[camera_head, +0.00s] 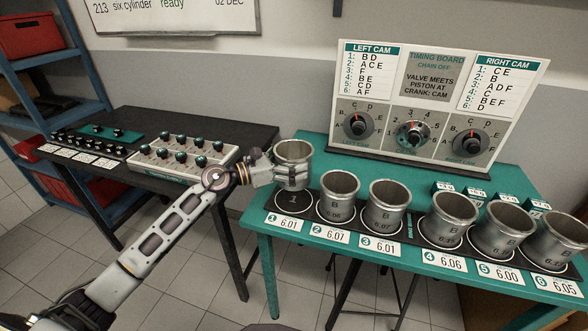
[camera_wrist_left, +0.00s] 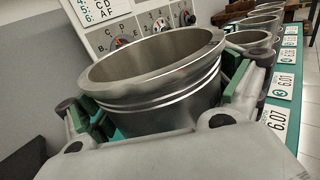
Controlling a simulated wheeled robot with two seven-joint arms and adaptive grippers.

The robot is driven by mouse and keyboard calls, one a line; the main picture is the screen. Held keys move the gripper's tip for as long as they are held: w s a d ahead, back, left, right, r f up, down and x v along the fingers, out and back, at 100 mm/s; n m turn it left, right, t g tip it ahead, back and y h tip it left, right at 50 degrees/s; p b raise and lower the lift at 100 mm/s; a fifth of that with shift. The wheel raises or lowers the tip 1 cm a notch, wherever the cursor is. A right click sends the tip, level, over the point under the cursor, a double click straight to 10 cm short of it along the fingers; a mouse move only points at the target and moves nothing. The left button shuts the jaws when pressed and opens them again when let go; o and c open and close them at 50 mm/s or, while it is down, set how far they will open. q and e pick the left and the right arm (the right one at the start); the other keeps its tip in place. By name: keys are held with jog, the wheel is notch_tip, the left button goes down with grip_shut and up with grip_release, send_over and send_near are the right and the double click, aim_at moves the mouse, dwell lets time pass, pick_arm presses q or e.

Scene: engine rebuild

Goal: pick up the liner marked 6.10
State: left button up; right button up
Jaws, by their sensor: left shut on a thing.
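My left gripper (camera_head: 290,178) is shut on a grey metal liner (camera_head: 294,152), an open-topped cylinder. It holds the liner upright, raised above the bare spot marked 1 (camera_head: 292,198) at the left end of the row. In the left wrist view the liner (camera_wrist_left: 160,85) sits between the green finger pads, its rim tilted in the picture. No marking can be read on the held liner. Several other liners stand on the dark mat to the right, such as the one behind card 2 (camera_head: 338,194) and the one behind card 3 (camera_head: 386,203). My right gripper is not in view.
White cards, such as the 6.01 card (camera_head: 286,221), line the front of the green table (camera_head: 322,152). The timing board (camera_head: 420,100) stands at the back. A black table (camera_head: 240,132) with a knob tray (camera_head: 182,158) is at left.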

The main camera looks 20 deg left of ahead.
pick_arm(q)
jog(key=shift+r, duration=0.9)
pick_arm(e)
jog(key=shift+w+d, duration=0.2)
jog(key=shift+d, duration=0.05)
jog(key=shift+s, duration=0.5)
